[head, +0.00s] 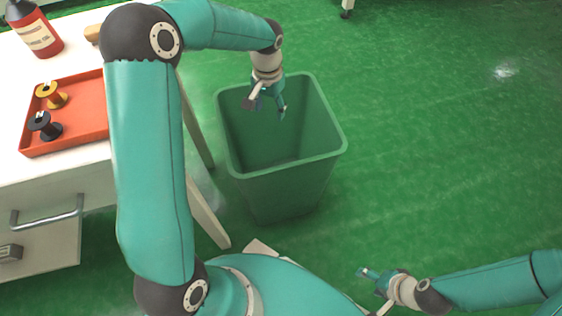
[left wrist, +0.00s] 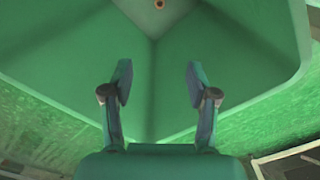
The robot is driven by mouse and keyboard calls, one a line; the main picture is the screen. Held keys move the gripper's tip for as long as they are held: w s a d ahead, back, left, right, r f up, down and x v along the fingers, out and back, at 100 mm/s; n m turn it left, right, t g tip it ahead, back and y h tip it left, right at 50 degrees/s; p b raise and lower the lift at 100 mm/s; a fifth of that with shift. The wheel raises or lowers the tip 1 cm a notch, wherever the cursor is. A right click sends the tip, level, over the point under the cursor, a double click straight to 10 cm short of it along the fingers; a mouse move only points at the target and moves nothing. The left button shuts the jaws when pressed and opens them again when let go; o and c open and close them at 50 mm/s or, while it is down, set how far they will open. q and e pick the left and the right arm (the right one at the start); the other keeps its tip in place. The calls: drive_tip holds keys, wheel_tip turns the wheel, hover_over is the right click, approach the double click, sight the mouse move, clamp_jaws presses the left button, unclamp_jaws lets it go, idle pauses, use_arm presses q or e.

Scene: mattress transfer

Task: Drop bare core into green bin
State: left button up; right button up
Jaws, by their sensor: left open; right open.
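The green bin (head: 285,195) stands on the floor beside the table. My left gripper (head: 265,108) hangs over the bin's opening, pointing down, with its fingers apart and nothing between them. In the left wrist view the two spread fingers (left wrist: 159,88) show against the bin's inner walls (left wrist: 60,55). A small round tan-orange thing with a dark centre (left wrist: 158,4) shows inside the bin at the top edge of that view, apart from the fingers; it may be the bare core. My right gripper (head: 370,292) is open and empty, low at the bottom right.
An orange tray (head: 85,95) on the white table (head: 90,165) at the left holds a yellow spool (head: 51,95) and a black spool (head: 45,126). A red bottle (head: 33,30) stands behind it. The green floor right of the bin is clear.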

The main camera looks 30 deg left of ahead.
use_arm(q)
wheel_tip(320, 180, up, 10)
idle(0.3)
idle(0.4)
